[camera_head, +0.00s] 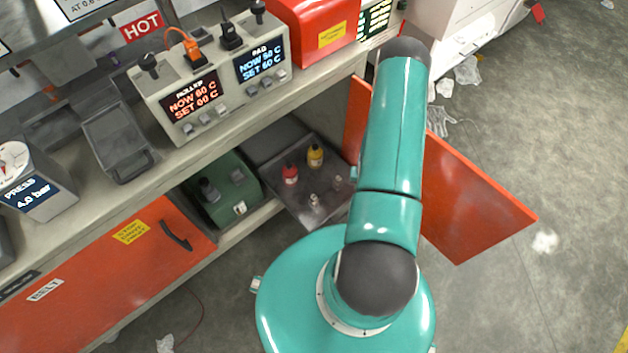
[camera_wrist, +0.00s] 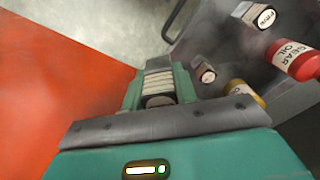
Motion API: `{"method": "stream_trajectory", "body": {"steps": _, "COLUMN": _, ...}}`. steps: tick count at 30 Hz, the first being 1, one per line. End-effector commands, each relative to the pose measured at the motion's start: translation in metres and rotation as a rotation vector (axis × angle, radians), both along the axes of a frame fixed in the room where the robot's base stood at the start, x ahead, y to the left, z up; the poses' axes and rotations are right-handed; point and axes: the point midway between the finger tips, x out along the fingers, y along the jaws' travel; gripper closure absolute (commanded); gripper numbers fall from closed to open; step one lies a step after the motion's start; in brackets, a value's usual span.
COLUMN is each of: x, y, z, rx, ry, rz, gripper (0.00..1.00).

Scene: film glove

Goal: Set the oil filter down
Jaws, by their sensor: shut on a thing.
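The oil filter (camera_wrist: 158,82) shows in the wrist view as a pale, ribbed cylinder with a dark end. My gripper (camera_wrist: 159,88) is shut on it, with one teal finger on each side. A grey metal tray (camera_wrist: 205,40) lies to the right of the filter in the wrist view. In the head view the tray (camera_head: 285,206) sticks out of the open cabinet under the bench. My arm hides the gripper and filter in the head view. I cannot tell how high the filter is above the tray.
A red gear oil bottle (camera_wrist: 293,60), a yellow bottle (camera_head: 315,156) and small white-labelled items (camera_wrist: 208,75) stand on the tray. An open orange door (camera_head: 475,205) is right of the tray in the head view. A green case (camera_head: 225,190) sits left of it.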

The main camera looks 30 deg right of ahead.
Motion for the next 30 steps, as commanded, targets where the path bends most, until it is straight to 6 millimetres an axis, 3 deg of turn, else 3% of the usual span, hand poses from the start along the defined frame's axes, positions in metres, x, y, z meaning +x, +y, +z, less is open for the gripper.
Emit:
{"method": "stream_trajectory", "body": {"steps": 12, "x": 0.065, "y": 0.057, "z": -0.040, "rx": 0.001, "ry": 0.000, "rz": 0.009, "gripper": 0.99}}
{"method": "stream_trajectory", "body": {"steps": 18, "x": 0.088, "y": 0.075, "z": -0.076, "rx": 0.002, "ry": 0.001, "rz": 0.006, "gripper": 0.99}}
{"method": "stream_trajectory", "body": {"steps": 26, "x": 0.104, "y": 0.086, "z": -0.098, "rx": 0.001, "ry": 0.000, "rz": 0.005, "gripper": 0.99}}
{"method": "stream_trajectory", "body": {"steps": 30, "x": 0.105, "y": 0.086, "z": -0.117, "rx": 0.001, "ry": 0.000, "rz": 0.003, "gripper": 0.99}}
